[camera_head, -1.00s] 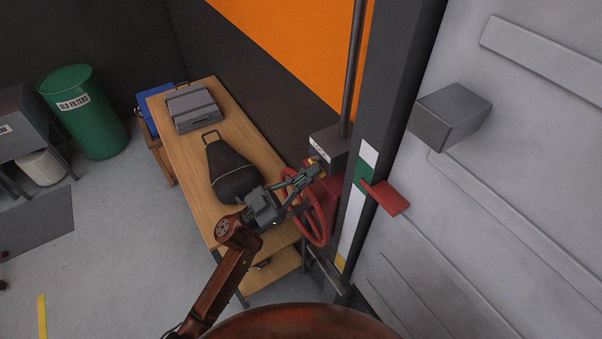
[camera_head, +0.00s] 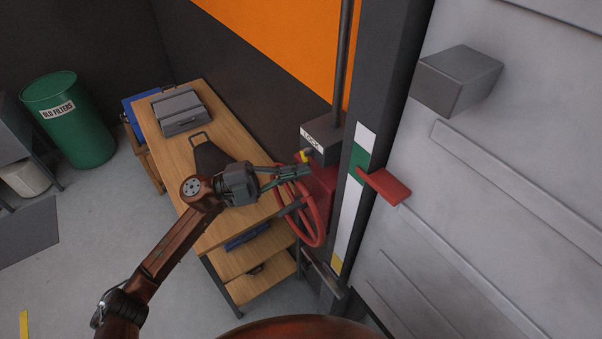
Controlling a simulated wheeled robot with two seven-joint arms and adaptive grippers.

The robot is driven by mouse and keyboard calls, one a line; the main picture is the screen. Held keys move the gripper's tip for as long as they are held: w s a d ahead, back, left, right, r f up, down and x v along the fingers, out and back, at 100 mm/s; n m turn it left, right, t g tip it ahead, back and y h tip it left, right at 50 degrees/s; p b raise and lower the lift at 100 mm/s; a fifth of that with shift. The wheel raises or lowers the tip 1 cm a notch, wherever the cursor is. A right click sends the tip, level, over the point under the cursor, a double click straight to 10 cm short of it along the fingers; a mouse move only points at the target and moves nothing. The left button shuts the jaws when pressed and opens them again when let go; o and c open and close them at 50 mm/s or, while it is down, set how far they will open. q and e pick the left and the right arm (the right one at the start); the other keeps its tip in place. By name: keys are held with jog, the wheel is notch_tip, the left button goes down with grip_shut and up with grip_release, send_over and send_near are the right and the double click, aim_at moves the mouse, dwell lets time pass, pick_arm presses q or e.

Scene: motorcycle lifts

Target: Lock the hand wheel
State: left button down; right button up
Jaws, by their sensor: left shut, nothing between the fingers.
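The red hand wheel (camera_head: 316,226) stands on the side of a red gearbox (camera_head: 322,184) by the dark post. Above it is a dark grey box with a white LOCK label (camera_head: 311,140). A small yellow-tipped part (camera_head: 304,156) sticks out below the label. My left gripper (camera_head: 308,172) is shut and empty, its fingertips pointing right, just below the yellow tip and in front of the gearbox and upper wheel. I cannot tell whether it touches them. The gripper and fingers hide part of the wheel's rim. My right gripper is not in view.
A wooden workbench (camera_head: 177,139) with a grey case (camera_head: 180,108) and a dark bag (camera_head: 211,156) stands behind my arm. A red pointer (camera_head: 384,186) sits beside a white, green and yellow strip on the post. A ribbed grey panel (camera_head: 500,200) fills the right. A green drum (camera_head: 70,120) stands far left.

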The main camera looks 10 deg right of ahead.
pick_arm(q)
jog(key=m, duration=0.1)
jog(key=m+y+b, duration=0.1)
jog(key=m, duration=0.1)
jog(key=w+m+y, duration=0.1)
jog(key=shift+a+f+m+g+b, duration=0.25)
jog(key=shift+f+m+g+b, duration=0.1)
jog(key=shift+m+g+b, duration=0.05)
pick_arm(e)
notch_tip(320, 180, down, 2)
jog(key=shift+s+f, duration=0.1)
pick_arm(q)
jog(key=shift+w+y, duration=0.1)
jog(key=shift+y, duration=0.3)
jog(key=shift+s+d, duration=0.2)
jog(key=shift+s, duration=0.25)
jog(key=s, duration=0.1)
jog(key=s+p, duration=0.1)
jog(key=s, duration=0.1)
jog(key=shift+d+r, duration=0.1)
jog(key=shift+d, duration=0.3)
jog(key=a+b, duration=0.2)
jog(key=a, duration=0.8)
jog(key=shift+w+b, duration=0.3)
jog(key=shift+w, duration=0.05)
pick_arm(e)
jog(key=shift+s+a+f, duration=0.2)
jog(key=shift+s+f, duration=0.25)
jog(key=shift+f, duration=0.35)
